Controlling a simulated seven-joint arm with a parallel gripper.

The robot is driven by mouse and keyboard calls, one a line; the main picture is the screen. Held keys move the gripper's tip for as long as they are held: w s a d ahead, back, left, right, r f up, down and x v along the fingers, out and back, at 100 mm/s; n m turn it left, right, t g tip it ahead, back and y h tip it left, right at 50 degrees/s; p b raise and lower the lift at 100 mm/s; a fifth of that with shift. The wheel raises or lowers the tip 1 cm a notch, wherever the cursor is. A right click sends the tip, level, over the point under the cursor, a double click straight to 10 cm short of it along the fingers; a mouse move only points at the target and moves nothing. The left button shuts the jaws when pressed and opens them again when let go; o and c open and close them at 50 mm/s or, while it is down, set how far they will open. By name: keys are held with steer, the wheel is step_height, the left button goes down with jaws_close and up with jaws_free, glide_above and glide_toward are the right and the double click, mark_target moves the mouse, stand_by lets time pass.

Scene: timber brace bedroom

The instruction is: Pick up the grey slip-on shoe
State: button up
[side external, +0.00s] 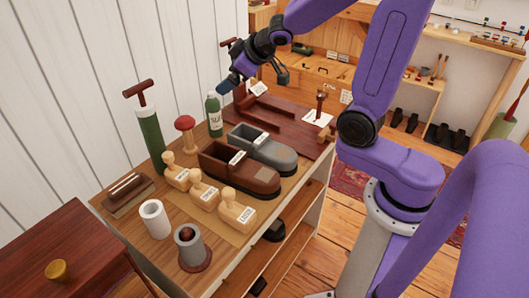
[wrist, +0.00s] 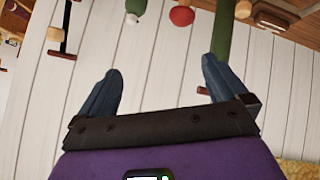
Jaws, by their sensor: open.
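The grey slip-on shoe (side external: 268,152) lies on the workbench in the side external view, beside a brown shoe (side external: 240,170). It has a dark opening and a white tag. My gripper (side external: 228,84) is in the air above and behind the shoe, apart from it. In the wrist view my gripper (wrist: 162,68) has its two blue fingers spread wide with nothing between them. The grey shoe does not show in the wrist view, which faces the white plank wall.
A green bottle (side external: 214,114), a red-topped wooden piece (side external: 186,130) and a tall green cylinder (side external: 150,138) stand left of the shoes. Several wooden stamps (side external: 203,191) line the front. A white cup (side external: 155,218) and a grey holder (side external: 190,247) stand at the near end.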

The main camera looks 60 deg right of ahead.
steer(key=shift+d+m+t, duration=0.9)
steer(key=shift+d+t, duration=0.1)
steer(key=shift+d, duration=1.85)
steer(key=s+d+m+t+y, duration=0.1)
steer(key=s+m+t, duration=0.1)
steer(key=s, duration=1)
glide_toward(264, 141)
steer(key=x, duration=0.3)
steer(key=shift+d, duration=0.1)
steer(key=shift+w+f, duration=0.3)
steer(key=shift+w, duration=0.05)
steer(key=shift+x, duration=3.4)
steer(key=shift+r, duration=0.1)
steer(key=c, duration=1)
